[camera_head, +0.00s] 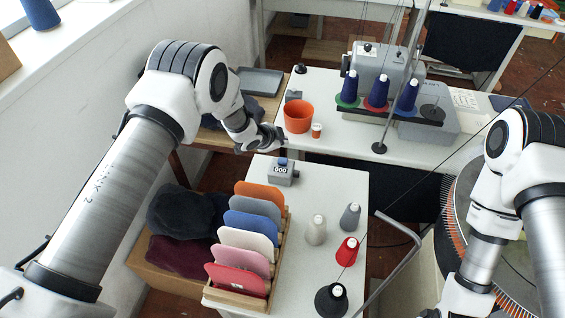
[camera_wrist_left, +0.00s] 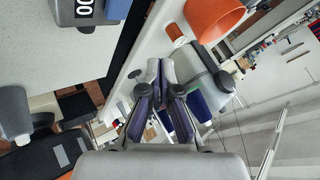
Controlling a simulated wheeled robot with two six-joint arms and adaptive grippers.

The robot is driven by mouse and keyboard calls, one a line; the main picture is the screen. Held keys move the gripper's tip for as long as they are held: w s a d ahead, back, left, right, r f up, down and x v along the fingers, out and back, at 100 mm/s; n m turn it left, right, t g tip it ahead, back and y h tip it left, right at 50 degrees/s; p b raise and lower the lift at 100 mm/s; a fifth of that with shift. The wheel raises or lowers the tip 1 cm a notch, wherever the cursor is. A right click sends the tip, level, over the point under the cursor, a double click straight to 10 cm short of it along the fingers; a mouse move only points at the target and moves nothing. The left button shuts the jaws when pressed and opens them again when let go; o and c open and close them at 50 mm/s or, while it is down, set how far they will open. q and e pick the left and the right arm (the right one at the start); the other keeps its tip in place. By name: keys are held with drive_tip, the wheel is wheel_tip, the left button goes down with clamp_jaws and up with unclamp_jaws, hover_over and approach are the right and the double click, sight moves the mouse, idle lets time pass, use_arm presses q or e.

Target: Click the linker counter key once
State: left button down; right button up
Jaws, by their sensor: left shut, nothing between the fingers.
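The linker counter (camera_head: 281,173) is a small grey box with a white 000 display, standing at the far end of the near white table. Its blue key (camera_head: 283,161) is on top. In the left wrist view the counter (camera_wrist_left: 62,18) is cut off at the upper left, with part of the blue key (camera_wrist_left: 117,8). My left gripper (camera_head: 279,139) is shut and empty, above and slightly beyond the counter, apart from the key. Its closed fingers show in the left wrist view (camera_wrist_left: 160,68). My right arm is at the right; its gripper is not visible.
An orange cup (camera_head: 298,117) and a small orange spool (camera_head: 316,131) stand on the back table, close to my left gripper. A rack of coloured panels (camera_head: 243,245) and several yarn cones, including a red one (camera_head: 347,252), occupy the near table. Its middle is partly clear.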

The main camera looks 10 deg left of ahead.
sight(282, 161)
use_arm(q)
wheel_tip(282, 161, down, 5)
drive_tip(key=b, duration=0.3)
drive_tip(key=shift+s+f, duration=0.15)
drive_tip(key=shift+f+b, duration=0.3)
drive_tip(key=shift+b, duration=0.05)
drive_tip(key=shift+r, duration=0.1)
drive_tip(key=shift+d+r, duration=0.1)
idle(0.6)
drive_tip(key=shift+f+b, duration=0.4)
drive_tip(key=shift+f, duration=0.1)
